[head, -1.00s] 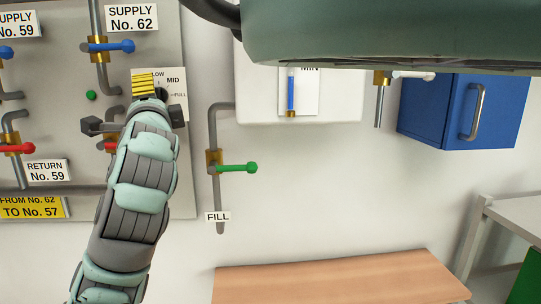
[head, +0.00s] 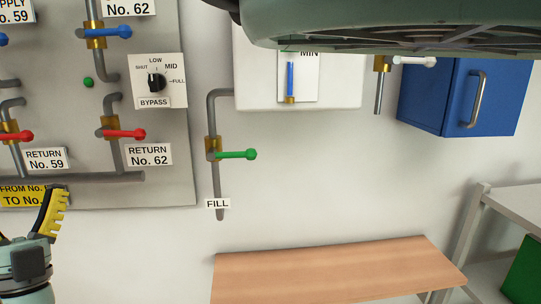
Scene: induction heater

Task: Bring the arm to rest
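My gripper (head: 52,214) is at the lower left of the head view, low in front of the wall panel. One black finger with a ridged yellow face points up and covers part of the yellow label. The rest of the gripper is partly cut off by the left edge, so its opening cannot be judged. Nothing is seen held in it. The bypass dial (head: 156,82), with a black knob on a white plate, is uncovered and apart from my gripper.
The grey panel (head: 60,100) carries pipes, the blue supply handle (head: 118,31) and the red No. 62 return handle (head: 125,134). Right of it are the green fill valve (head: 236,154), a white box (head: 345,85) and a blue cabinet (head: 425,95). A wooden bench top (head: 335,272) stands below.

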